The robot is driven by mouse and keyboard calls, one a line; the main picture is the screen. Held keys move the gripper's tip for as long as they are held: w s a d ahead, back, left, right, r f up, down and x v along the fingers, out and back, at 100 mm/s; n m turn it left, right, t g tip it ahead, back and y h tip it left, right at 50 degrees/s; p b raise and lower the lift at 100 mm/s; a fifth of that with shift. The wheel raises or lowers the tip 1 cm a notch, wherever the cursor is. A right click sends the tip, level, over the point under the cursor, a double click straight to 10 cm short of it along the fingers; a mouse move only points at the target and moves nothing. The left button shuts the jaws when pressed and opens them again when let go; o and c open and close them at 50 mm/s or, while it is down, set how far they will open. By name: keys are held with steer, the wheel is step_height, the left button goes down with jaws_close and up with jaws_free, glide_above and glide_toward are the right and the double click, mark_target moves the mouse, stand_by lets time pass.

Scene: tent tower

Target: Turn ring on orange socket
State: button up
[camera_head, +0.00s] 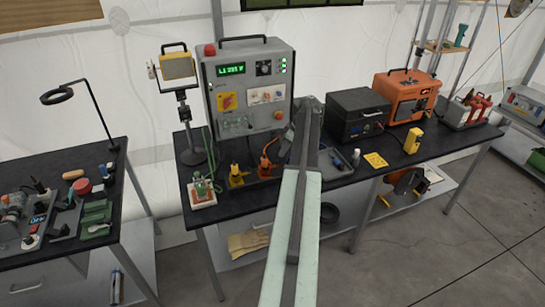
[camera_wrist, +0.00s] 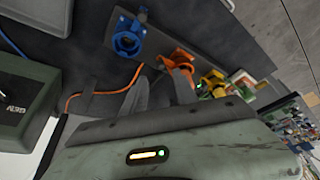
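The orange socket (camera_wrist: 177,57) stands on a dark strip in the wrist view, with its ring facing up toward my gripper. It also shows in the head view (camera_head: 266,165), on the bench in front of the grey control box, left of my arm. My gripper (camera_wrist: 161,82) has two dark fingers spread apart with nothing visible between them. The right finger's tip overlaps the lower edge of the orange socket in the wrist view; I cannot tell whether it touches. In the head view my arm hides the fingertips.
A blue socket (camera_wrist: 127,38) and a yellow socket (camera_wrist: 214,82) flank the orange one. The grey control box (camera_head: 248,90) rises behind. A lamp (camera_head: 178,66) stands at left. A black case (camera_head: 357,116) and an orange unit (camera_head: 407,92) stand to the right.

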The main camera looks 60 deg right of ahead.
mark_target(269, 166)
steer(key=b+x, duration=0.7)
steer(key=x, duration=0.1)
steer(key=shift+s+a, duration=0.1)
steer(key=shift+a, duration=0.05)
steer(key=shift+r, duration=0.15)
jaws_close()
